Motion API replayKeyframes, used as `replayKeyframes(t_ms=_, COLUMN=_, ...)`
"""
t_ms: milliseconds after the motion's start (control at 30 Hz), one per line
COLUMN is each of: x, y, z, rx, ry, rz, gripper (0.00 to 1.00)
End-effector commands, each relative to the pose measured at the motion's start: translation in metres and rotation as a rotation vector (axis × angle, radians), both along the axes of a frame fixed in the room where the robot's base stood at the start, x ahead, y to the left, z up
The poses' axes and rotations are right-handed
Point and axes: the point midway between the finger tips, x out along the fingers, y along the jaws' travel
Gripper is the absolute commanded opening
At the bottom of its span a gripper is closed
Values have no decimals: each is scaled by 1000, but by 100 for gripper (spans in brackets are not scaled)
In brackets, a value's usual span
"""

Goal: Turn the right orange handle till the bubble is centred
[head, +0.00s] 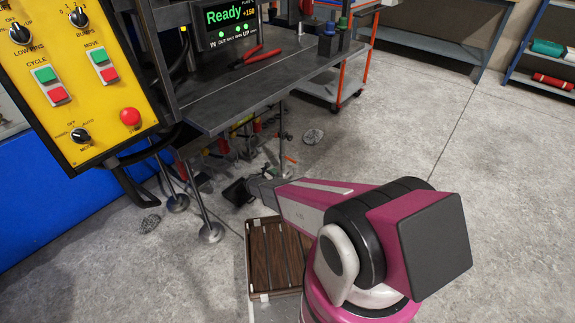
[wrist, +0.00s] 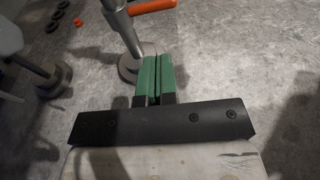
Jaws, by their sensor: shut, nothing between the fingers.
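An orange handle (wrist: 152,6) shows at the top of the wrist view, sticking out sideways from a grey metal post (wrist: 122,28) that stands on a round foot. I cannot tell from this view whether it is the right one. My gripper (wrist: 155,60) has green fingers pressed together, with nothing between them. Its tips are below the handle in the picture, apart from it and overlapping the round foot. In the head view my gripper (head: 238,192) is a small dark shape low beside the press table, its fingers unclear. I cannot make out the bubble in either view.
The press table (head: 225,105) stands on posts with round feet (head: 211,233); its underside is cluttered. A yellow control panel (head: 85,85) is at left, and a screen (head: 230,22) reads Ready. Red-handled pliers (head: 255,57) lie on the table. Open floor (head: 480,150) lies to the right.

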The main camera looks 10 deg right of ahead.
Motion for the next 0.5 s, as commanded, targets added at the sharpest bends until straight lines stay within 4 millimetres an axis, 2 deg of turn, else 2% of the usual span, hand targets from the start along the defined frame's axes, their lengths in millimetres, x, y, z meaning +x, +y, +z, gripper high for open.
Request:
replayKeyframes(t_ms=167, x=9, y=-6, z=-5, rx=-15, ry=4, rz=12, gripper=0)
replayKeyframes(t_ms=500, x=48, y=-50, z=-18, rx=-11, ry=4, rz=9, gripper=0)
